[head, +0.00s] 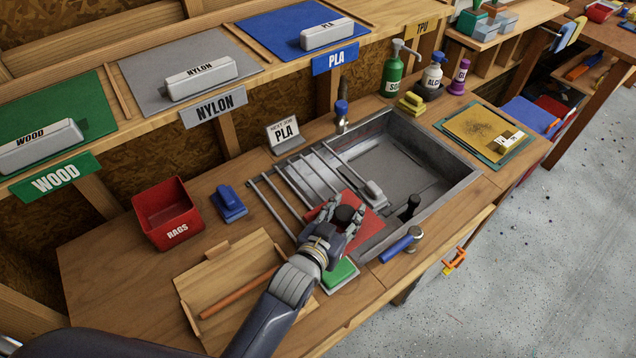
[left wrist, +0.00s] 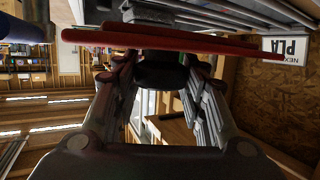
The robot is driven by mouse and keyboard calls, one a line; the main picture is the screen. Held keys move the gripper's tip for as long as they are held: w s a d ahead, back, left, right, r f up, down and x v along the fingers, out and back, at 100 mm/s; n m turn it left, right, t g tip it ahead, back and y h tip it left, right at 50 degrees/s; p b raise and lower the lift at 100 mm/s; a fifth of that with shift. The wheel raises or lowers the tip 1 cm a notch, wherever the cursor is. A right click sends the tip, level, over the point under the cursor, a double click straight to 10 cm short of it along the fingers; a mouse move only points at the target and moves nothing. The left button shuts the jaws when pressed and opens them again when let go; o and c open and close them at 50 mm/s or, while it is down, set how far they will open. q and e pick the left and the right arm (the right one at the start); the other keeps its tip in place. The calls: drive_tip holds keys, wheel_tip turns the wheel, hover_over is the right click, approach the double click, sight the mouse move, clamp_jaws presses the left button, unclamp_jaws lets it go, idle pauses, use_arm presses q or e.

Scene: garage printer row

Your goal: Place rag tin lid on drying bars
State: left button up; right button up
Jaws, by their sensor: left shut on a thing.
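The rag tin lid (head: 369,217) is a flat red plate with a black knob (head: 345,213). My left gripper (head: 342,222) is shut on the knob. In the left wrist view the lid (left wrist: 170,41) spans the top, beyond the fingertips (left wrist: 160,75). The lid is over the front left part of the sink, at the drying bars (head: 266,203). My gripper hides part of it, and I cannot tell whether it touches the bars. The red rag tin (head: 168,213), marked RAGS, stands open at the left of the bench. My right gripper is not in view.
A blue block-like tool (head: 228,203) stands beside the tin. A wooden tray (head: 225,285) and a green pad (head: 341,271) lie near my left arm. A grey scraper (head: 374,191), a black handle (head: 409,207) and a blue-handled tool (head: 396,249) are around the sink (head: 455,172).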

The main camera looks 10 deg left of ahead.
use_arm(q)
drive_tip(key=shift+w+d+r, duration=0.1)
drive_tip(key=shift+w+d, duration=0.35)
drive_tip(key=shift+w, duration=0.05)
drive_tip(key=shift+w+a, duration=0.1)
drive_tip(key=shift+w, duration=0.15)
drive_tip(key=w+a, duration=0.1)
drive_tip(key=a, duration=0.1)
drive_tip(key=w+a+b, duration=0.1)
drive_tip(key=a, duration=0.2)
drive_tip(key=w+a+f+b, duration=0.1)
drive_tip(key=a, duration=0.1)
drive_tip(key=shift+w+a+f, duration=0.1)
drive_tip(key=shift+w+a, duration=0.25)
drive_tip(key=shift+a, duration=0.05)
drive_tip(key=b, duration=0.3)
hover_over(297, 199)
drive_tip(key=shift+s+d+f, duration=0.2)
drive_tip(key=shift+f, duration=0.1)
drive_tip(key=shift+w+a, duration=0.1)
drive_tip(key=shift+a, duration=0.15)
drive_tip(key=shift+f, duration=0.35)
wheel_tip(297, 199, down, 3)
drive_tip(key=b, duration=0.3)
drive_tip(key=shift+r+b, duration=0.1)
drive_tip(key=shift+b, duration=0.25)
drive_tip(key=shift+r, duration=0.1)
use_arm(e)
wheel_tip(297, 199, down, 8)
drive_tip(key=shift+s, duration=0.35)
